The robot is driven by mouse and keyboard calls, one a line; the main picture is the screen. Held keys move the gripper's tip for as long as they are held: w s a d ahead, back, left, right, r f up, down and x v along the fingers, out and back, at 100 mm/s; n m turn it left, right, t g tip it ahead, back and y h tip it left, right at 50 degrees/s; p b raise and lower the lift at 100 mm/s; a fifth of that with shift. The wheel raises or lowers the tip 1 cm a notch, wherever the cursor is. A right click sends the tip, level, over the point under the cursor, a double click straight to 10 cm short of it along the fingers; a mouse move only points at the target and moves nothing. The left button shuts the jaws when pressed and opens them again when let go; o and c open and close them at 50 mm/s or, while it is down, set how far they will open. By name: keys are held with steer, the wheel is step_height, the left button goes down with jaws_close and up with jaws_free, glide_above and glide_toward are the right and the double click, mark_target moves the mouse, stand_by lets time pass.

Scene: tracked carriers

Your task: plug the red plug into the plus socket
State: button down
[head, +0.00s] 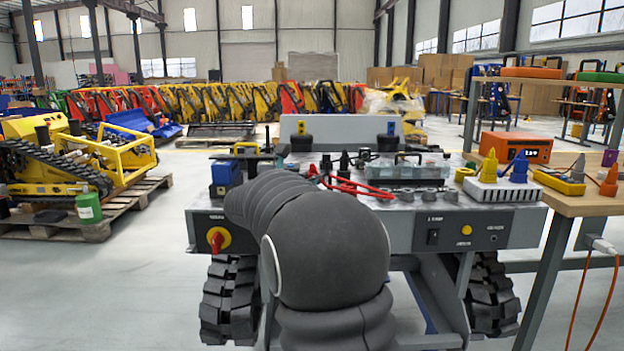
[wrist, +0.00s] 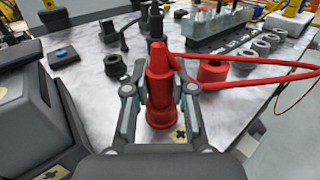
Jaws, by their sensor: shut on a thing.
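My gripper (wrist: 160,93) is shut on the red plug (wrist: 160,72), with one finger on each side of its body. The plug stands roughly upright, and its red cable (wrist: 235,83) loops off to the right. In the head view the red cable (head: 350,187) shows behind my arm, which hides my gripper.
A red ring-shaped part (wrist: 212,71) and several grey rings (wrist: 250,57) lie right of the plug. A black socket-like part (wrist: 115,65) is at left, and a black plug (wrist: 155,22) stands behind. An orange box (head: 516,148) stands on the right bench.

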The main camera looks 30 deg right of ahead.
steer(key=shift+f, duration=0.15)
steer(key=c, duration=0.9)
jaws_free()
steer(key=v, duration=1.2)
steer(key=s+a+f+m+g+y, duration=0.1)
steer(key=s+f+m+y, duration=0.35)
steer(key=s, duration=0.35)
steer(key=s+a+f+m+g+y, duration=0.1)
steer(key=s+f+m+g+y, duration=0.25)
steer(key=s, duration=0.55)
steer(key=s+a+f+m+t+y, duration=0.1)
steer(key=s+a+f+m+y, duration=0.2)
steer(key=s+a+m, duration=0.1)
steer(key=s+a+f+m+t+y, duration=0.1)
steer(key=s+a+f+m+y, duration=0.2)
steer(key=s+a+m, duration=0.2)
steer(key=s+a+f+m+t+y, duration=0.2)
steer(key=s+a+f+m+y, duration=0.1)
steer(key=s+a+m, duration=0.2)
steer(key=shift+s+a+p, duration=0.1)
steer(key=shift+a+p, duration=0.3)
steer(key=shift+a, duration=0.15)
